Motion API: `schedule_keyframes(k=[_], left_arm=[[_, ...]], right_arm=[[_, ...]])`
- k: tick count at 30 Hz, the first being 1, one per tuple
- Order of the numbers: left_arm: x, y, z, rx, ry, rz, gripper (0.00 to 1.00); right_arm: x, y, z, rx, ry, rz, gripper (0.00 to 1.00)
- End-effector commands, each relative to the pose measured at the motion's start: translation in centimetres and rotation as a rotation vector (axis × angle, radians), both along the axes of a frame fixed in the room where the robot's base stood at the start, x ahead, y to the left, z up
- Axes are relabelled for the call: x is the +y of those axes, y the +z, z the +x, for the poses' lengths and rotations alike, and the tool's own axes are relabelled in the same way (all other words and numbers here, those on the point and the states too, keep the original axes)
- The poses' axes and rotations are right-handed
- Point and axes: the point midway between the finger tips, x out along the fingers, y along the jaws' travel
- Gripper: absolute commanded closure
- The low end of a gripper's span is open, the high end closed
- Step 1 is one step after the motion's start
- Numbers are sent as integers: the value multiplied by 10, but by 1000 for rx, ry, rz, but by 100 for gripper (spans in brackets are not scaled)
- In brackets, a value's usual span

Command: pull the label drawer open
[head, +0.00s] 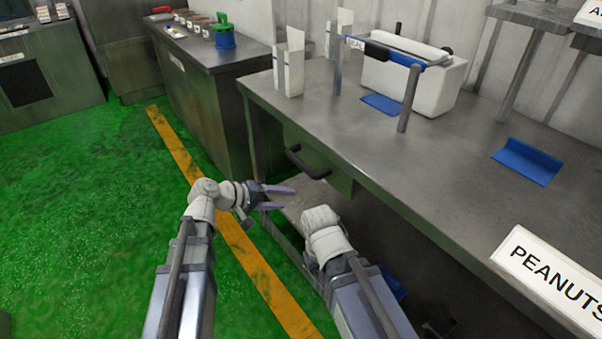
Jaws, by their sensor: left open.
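The drawer (318,163) is a green-grey front set under the near edge of the long metal worktop. Its dark bar handle (306,164) faces the floor side. The drawer looks shut; no label shows on it. My left gripper (293,197) is open and empty, its fingers pointing right, below and slightly left of the handle and apart from it. My right arm reaches up from the bottom middle, and its wrist ends below the drawer; its gripper fingers are hidden.
The worktop (440,170) carries a white sealer machine (415,80), blue sheets (527,161) and white bags (289,68). A PEANUTS sign (552,280) stands at lower right. Green floor (90,210) is clear at left.

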Motion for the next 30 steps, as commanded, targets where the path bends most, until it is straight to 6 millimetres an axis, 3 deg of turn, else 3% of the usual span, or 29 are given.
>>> schedule_keyframes(k=[3, 9, 17, 30], left_arm=[[1, 33, 23, -33, 72, -176, 43], [6, 63, 39, -58, 134, -332, 43], [2, 65, 45, -60, 140, -353, 43], [-47, 52, 80, -59, 138, -350, 43]], right_arm=[[0, 0, 0, 0, 0, 0, 100], [0, 0, 0, 0, 0, 0, 100], [0, -2, 0, 0, 0, 0, 100], [0, -14, 0, -1, 1, -3, 100]])
